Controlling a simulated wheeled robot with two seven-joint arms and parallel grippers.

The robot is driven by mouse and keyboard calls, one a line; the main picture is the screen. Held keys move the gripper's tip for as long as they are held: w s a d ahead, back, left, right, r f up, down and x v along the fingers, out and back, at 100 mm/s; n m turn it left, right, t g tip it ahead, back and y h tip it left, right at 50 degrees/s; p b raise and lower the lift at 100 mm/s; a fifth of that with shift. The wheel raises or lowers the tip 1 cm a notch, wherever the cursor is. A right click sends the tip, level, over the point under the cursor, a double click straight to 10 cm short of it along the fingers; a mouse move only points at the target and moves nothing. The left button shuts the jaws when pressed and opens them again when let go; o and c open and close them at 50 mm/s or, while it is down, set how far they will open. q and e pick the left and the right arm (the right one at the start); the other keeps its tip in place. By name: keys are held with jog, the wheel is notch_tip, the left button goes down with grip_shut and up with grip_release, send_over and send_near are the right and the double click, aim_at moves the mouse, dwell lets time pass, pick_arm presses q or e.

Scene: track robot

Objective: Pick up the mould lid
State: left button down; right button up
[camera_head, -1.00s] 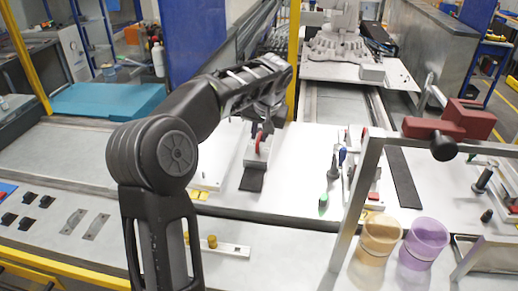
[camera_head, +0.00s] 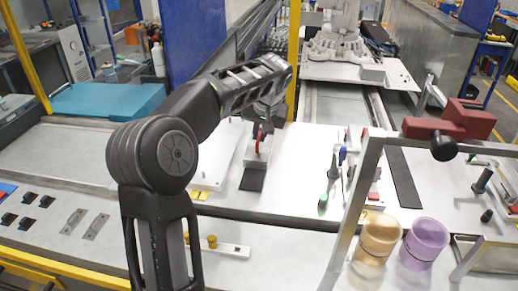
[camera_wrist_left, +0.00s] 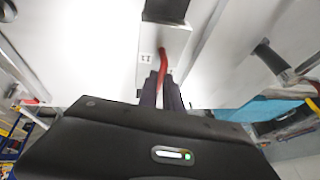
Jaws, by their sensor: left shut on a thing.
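The mould lid appears as a white block with a red handle. It is in the head view (camera_head: 254,158), left of centre on the white table. In the left wrist view (camera_wrist_left: 150,42), it lies straight ahead and carries a small dark marking. I cannot tell whether the block touches the table. My right gripper is not in view.
A dark pad (camera_head: 252,180) lies in front of the block. Hand tools (camera_head: 333,170) lie to the right, near a metal frame (camera_head: 357,200). An orange cup (camera_head: 378,237) and a purple cup (camera_head: 425,243) stand at the front right. The table between block and tools is clear.

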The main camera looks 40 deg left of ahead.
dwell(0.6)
pick_arm(q)
notch_tip(320, 180, up, 10)
dwell(0.4)
dwell(1.8)
